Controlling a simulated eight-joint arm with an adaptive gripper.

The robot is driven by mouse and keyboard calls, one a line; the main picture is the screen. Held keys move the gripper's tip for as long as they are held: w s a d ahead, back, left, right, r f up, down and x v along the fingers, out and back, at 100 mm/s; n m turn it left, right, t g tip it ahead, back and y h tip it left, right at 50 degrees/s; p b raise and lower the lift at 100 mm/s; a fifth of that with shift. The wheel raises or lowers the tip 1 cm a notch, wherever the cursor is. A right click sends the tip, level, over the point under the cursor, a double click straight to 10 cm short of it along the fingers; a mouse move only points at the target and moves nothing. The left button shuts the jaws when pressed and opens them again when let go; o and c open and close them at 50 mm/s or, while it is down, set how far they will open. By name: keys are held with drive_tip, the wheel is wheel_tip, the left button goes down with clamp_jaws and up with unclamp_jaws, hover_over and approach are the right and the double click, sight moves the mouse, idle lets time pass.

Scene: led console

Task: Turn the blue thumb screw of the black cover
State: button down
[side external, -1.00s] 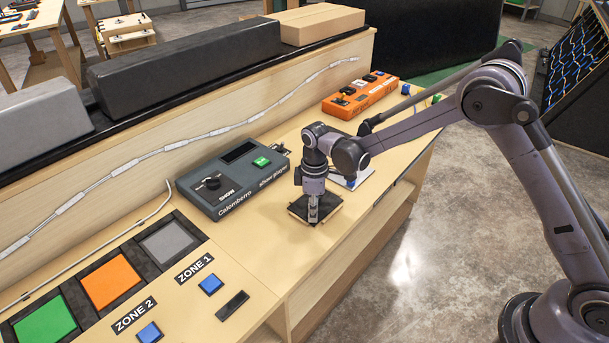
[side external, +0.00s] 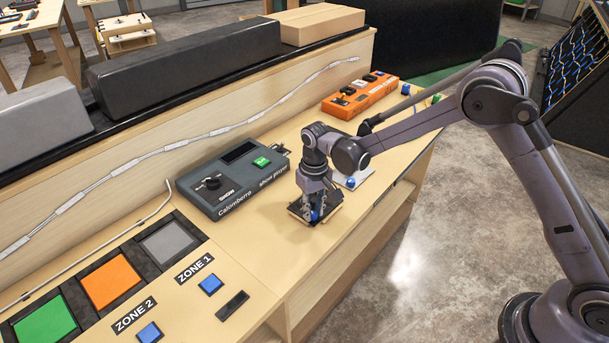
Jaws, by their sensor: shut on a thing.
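The black cover (side external: 296,211) lies on the bench in front of the grey show player box, with a light wooden edge showing under it. My gripper (side external: 314,213) points straight down over the cover. Its fingers are shut on the blue thumb screw (side external: 315,215), of which a small blue part shows between them. The fingers hide most of the screw and part of the cover.
The grey show player box (side external: 233,181) stands close behind left. A white plate (side external: 362,175) with a blue knob (side external: 351,183) lies just right of my gripper. An orange box (side external: 360,96) is farther back. The bench's front edge is near.

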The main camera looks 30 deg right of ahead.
sight(313, 214)
drive_tip(key=m, duration=0.5)
drive_tip(key=shift+r+m, duration=0.1)
drive_tip(key=shift+m, duration=0.2)
drive_tip(key=m, duration=0.5)
drive_tip(key=shift+m, duration=0.4)
drive_tip(key=c, duration=1.1)
unclamp_jaws()
wheel_tip(313, 214, up, 12)
